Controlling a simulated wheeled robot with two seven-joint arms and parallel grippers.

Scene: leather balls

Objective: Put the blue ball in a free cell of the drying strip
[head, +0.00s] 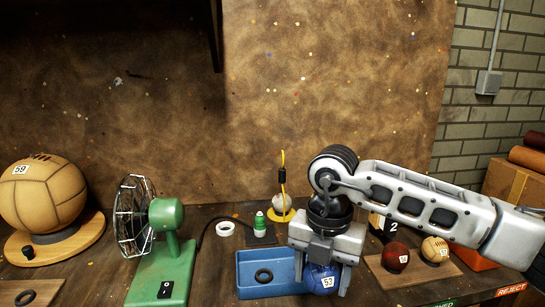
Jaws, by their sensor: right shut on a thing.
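My right gripper (323,272) points down and is shut on the blue ball (321,284), which bears a label reading 53. The ball is at the right end of a blue tray (262,257); I cannot tell whether it touches the tray. A wooden board (12,290) with a black ring lies at the bottom left, cut off by the frame. Another wooden board (384,280), on the right, carries a dark red ball (394,257) and a tan ball (434,248). Neither board is clearly marked as the drying strip. My left gripper is out of view.
A green fan (167,250) with a wire cage stands left of the tray. A large tan ball (45,200) sits on a round wooden stand at the far left.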

